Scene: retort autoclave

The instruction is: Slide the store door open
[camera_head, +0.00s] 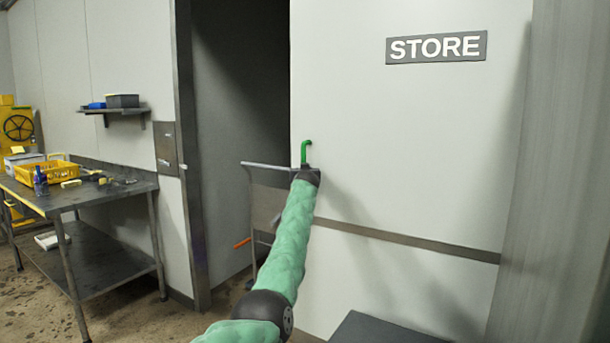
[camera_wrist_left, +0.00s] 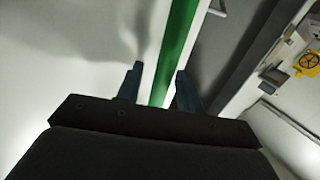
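The white store door (camera_head: 400,140), with a grey STORE sign (camera_head: 436,47), stands partly open, with a dark doorway gap (camera_head: 240,90) to the left of its edge. A green handle (camera_head: 304,152) is upright near the door's left edge. My left gripper (camera_head: 307,170) is at the handle's lower part. In the left wrist view the green handle (camera_wrist_left: 178,45) runs between the two fingers of my left gripper (camera_wrist_left: 158,72). The fingers stand apart, with a visible gap on the left side. Contact with the handle cannot be made out. My right gripper is not in view.
A metal table (camera_head: 100,192) with a yellow crate (camera_head: 48,171) stands at the left. A cart (camera_head: 262,200) stands in the doorway, partly behind my arm. A wall shelf (camera_head: 115,110) hangs left of the doorframe (camera_head: 186,150). A grey column (camera_head: 555,180) is at the right.

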